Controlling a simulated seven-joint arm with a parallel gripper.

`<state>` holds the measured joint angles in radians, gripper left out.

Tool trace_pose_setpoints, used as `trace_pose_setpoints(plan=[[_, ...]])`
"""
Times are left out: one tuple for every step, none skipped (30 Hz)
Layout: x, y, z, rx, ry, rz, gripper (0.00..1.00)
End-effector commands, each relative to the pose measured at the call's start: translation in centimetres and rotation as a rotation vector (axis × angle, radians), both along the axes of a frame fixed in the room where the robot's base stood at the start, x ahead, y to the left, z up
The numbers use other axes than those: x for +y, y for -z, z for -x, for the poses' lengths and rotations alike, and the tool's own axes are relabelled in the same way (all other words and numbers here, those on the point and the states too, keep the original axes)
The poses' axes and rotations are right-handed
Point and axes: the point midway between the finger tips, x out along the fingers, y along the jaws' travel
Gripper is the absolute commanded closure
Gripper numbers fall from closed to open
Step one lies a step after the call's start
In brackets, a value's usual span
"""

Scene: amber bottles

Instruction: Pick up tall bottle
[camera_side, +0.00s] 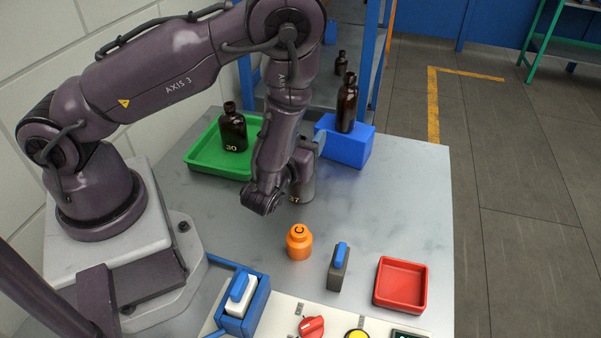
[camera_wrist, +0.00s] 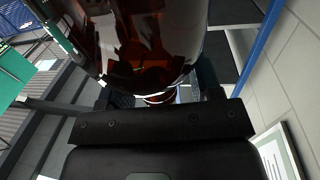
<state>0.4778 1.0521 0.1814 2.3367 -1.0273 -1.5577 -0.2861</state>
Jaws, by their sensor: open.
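A tall, slim dark amber bottle (camera_side: 347,108) stands upright on a blue block (camera_side: 345,147) in the side view. A wider amber bottle (camera_side: 232,130) marked 30 stands in a green tray (camera_side: 205,160). In the wrist view an amber bottle (camera_wrist: 140,40) fills the upper middle, very close, narrowing towards my gripper (camera_wrist: 158,92). My gripper is open, with one finger on each side of the narrow end; I cannot tell whether they touch it. In the side view my gripper is mostly hidden behind my arm, left of the blue block.
An orange jar (camera_side: 299,243), a grey and blue upright piece (camera_side: 339,267) and a red tray (camera_side: 401,284) stand in front. A control panel (camera_side: 285,312) lines the near edge. A small bottle (camera_side: 341,63) stands behind.

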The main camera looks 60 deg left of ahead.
Motion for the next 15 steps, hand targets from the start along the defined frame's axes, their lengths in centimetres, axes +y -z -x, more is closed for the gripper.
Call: trace_pose_setpoints(plan=[[0.22,-0.03,-0.31,-0.001,0.000,0.000,0.41],[0.29,-0.03,-0.40,-0.001,0.001,-0.001,0.41],[0.33,-0.03,-0.45,-0.001,0.001,-0.001,0.41],[0.34,-0.03,-0.47,-0.001,0.001,-0.001,0.41],[0.33,-0.02,-0.46,0.000,0.001,0.000,0.41],[0.32,-0.02,-0.46,0.000,0.001,0.000,0.41],[0.31,-0.02,-0.45,0.000,0.001,0.000,0.41],[0.31,-0.02,-0.44,0.000,0.001,0.000,0.41],[0.31,-0.02,-0.44,0.000,0.001,0.000,0.46],[0.30,-0.02,-0.44,0.000,0.001,0.000,0.53],[0.30,-0.02,-0.44,0.000,0.001,0.000,0.59],[0.30,-0.02,-0.43,0.000,0.001,0.000,0.69],[0.30,-0.02,-0.43,0.000,0.001,0.000,0.76],[0.30,-0.02,-0.43,0.000,0.001,0.000,0.82],[0.29,-0.02,-0.42,0.000,0.001,0.000,0.92]])
